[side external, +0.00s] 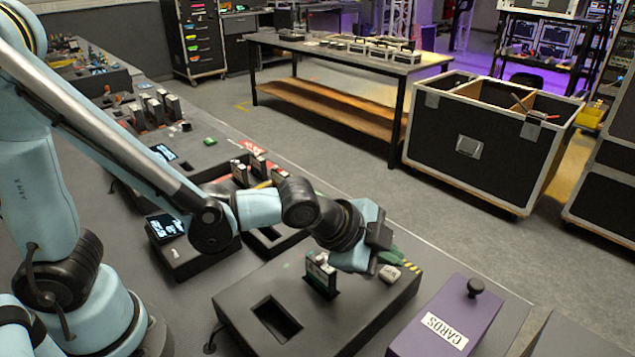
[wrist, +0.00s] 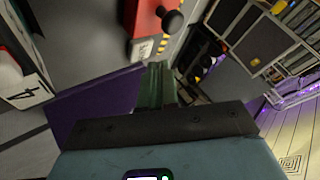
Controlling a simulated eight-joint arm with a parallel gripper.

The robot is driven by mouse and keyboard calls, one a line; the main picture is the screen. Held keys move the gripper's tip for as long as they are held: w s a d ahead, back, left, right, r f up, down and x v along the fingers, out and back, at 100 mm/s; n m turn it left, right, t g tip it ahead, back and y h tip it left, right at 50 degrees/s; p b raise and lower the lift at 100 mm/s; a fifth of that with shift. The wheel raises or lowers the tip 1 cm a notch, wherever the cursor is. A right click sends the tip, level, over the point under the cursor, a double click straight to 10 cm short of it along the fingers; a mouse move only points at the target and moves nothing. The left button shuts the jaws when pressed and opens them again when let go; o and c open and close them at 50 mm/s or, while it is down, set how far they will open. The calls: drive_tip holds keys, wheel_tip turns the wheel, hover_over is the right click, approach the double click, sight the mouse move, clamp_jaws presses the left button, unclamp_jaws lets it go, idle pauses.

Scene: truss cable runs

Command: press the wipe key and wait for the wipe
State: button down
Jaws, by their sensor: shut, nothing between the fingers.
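A small pale key (side external: 389,273) sits on top of a dark box (side external: 345,318), near a yellow-and-black striped edge. I take it for the wipe key, but its marking is too small to read. My gripper (side external: 398,259) is over that end of the box, with its green fingers beside and just above the key. I cannot tell whether they touch it. The fingers are together and empty; they also show in the wrist view (wrist: 157,85). A card-like block (side external: 321,274) stands upright in the box, left of my gripper. An empty rectangular recess (side external: 277,318) is in front of it.
A purple box labelled CARDS (side external: 447,318) with a black knob stands close on the right. A small dark unit with a lit screen (side external: 166,228) is at the left. Other card holders (side external: 155,108) line the bench behind.

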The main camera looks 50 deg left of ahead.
sight(385, 274)
drive_tip(key=shift+f, duration=0.15)
idle(0.4)
drive_tip(key=shift+f, duration=0.3)
drive_tip(key=shift+f, duration=0.5)
idle(0.8)
drive_tip(key=shift+r, duration=0.95)
drive_tip(key=shift+r, duration=2.5)
